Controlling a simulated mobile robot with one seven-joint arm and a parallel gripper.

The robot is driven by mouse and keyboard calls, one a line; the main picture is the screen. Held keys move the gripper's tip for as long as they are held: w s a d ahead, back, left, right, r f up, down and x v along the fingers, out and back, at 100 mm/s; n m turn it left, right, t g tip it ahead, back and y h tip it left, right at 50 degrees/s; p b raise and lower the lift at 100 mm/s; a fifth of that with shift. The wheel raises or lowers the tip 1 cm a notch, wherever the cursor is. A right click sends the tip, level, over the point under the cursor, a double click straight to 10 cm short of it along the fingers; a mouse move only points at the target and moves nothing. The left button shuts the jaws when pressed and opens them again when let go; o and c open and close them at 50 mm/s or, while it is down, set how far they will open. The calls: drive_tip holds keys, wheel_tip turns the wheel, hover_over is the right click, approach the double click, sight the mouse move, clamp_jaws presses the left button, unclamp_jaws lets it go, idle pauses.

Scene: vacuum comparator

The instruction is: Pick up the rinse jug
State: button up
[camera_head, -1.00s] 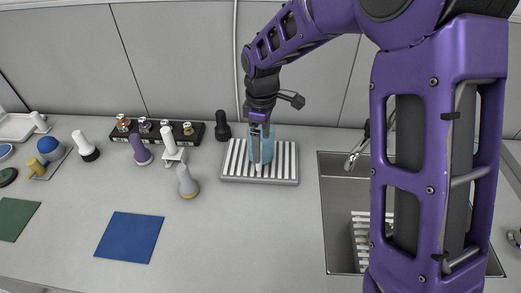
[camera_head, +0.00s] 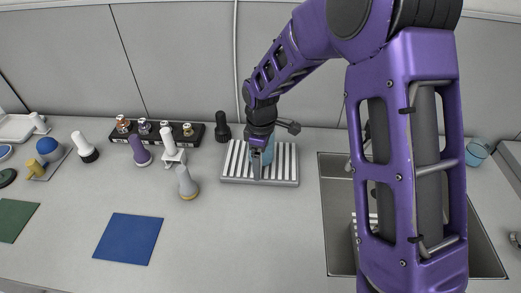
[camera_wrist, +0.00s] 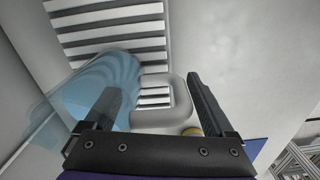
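A translucent light-blue jug (camera_head: 269,152) stands on the slatted drain rack (camera_head: 230,178), partly hidden by my gripper (camera_head: 257,172). In the wrist view, the jug (camera_wrist: 112,75) fills the left side, and its pale loop handle (camera_wrist: 180,98) points to the right. My gripper (camera_wrist: 153,88) is open, with one finger overlapping the jug side and the other to the right of the handle. The handle lies between the fingers in this view. Whether either finger touches it, I cannot tell.
A sink (camera_head: 337,225) lies right of the rack, with another blue vessel (camera_head: 477,152) beyond it. A black stand with several fittings (camera_head: 185,133) and a dark bottle (camera_head: 222,127) are left of the rack. A blue mat (camera_head: 129,238) lies front left.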

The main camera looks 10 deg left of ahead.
clamp_jaws()
drive_tip(key=shift+r, duration=0.25)
idle(0.3)
drive_tip(key=shift+r+p, duration=0.45)
drive_tip(key=shift+r, duration=4.3)
